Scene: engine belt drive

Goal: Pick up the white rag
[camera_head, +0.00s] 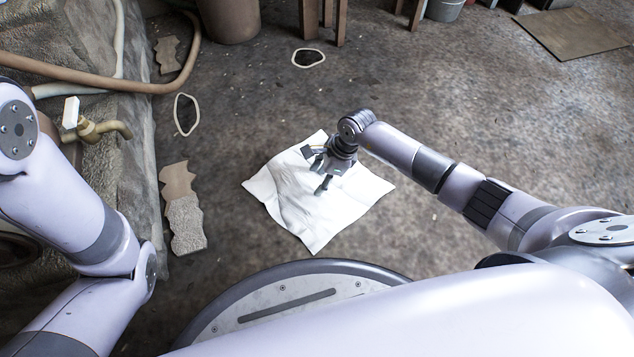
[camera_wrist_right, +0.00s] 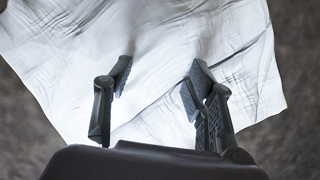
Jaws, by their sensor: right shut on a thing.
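The white rag (camera_head: 288,198) is spread out, creased, over the brown floor in front of my base in the head view. It fills most of the right wrist view (camera_wrist_right: 62,45). My right gripper (camera_head: 315,170) is over the middle of the rag. Its fingers (camera_wrist_right: 160,72) stand some way apart in the right wrist view, with white cloth between them, and it is shut on the rag. I cannot tell whether the rag is clear of the floor. My left arm shows at the left, but its gripper is out of view.
A brass tap (camera_head: 98,130) juts from the rough wall at the left, below a brown hose (camera_head: 100,84). Broken flat pieces (camera_head: 186,222) lie along the wall. White-edged holes or rings (camera_head: 308,58) mark the floor. Wooden legs (camera_head: 341,22) stand at the back; open floor lies right.

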